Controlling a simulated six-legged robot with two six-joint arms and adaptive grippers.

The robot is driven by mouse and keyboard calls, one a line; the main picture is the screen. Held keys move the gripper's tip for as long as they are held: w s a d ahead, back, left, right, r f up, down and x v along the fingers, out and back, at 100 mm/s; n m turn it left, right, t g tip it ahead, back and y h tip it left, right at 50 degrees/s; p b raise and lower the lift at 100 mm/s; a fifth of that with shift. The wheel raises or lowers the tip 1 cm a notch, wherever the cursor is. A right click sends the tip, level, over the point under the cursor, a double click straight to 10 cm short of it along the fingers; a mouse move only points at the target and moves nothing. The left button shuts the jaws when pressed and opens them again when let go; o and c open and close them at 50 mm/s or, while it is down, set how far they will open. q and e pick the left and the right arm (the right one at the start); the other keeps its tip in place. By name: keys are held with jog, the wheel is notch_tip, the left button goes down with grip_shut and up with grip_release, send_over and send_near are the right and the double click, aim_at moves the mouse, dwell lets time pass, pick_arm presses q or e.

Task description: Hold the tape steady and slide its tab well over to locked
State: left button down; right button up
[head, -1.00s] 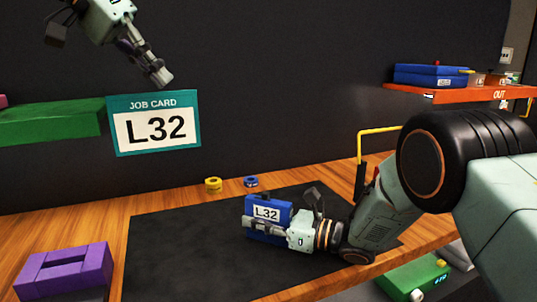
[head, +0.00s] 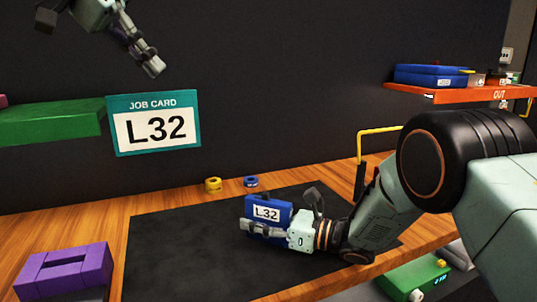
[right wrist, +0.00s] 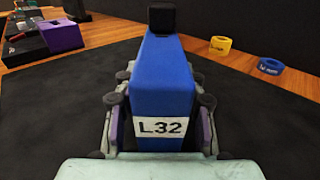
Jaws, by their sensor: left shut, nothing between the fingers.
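The tape is a blue box with a white L32 label (head: 283,211), on the dark mat at the centre of the head view. In the right wrist view the tape (right wrist: 162,80) runs away from me between the fingers. A small black block (right wrist: 162,17) shows at its far end; I cannot tell if it is the tab. My right gripper (head: 247,228) is shut on the tape, one finger along each side (right wrist: 161,88). My left gripper (head: 152,68) is shut and empty, high at the upper left, well apart from the tape.
A job card (head: 153,123) reading L32 hangs on the dark wall. Yellow (head: 213,184) and blue (head: 251,181) rings stand behind the mat (head: 170,260). A purple block (head: 65,270) sits front left. A red OUT shelf (head: 470,94) is at right, a green shelf (head: 50,124) at left.

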jog(key=shift+d, duration=0.1)
jog(key=v, duration=1.2)
jog(key=o, duration=0.3)
jog(key=shift+o, duration=0.2)
jog(key=shift+v, duration=2.9)
jog(key=shift+p, duration=0.3)
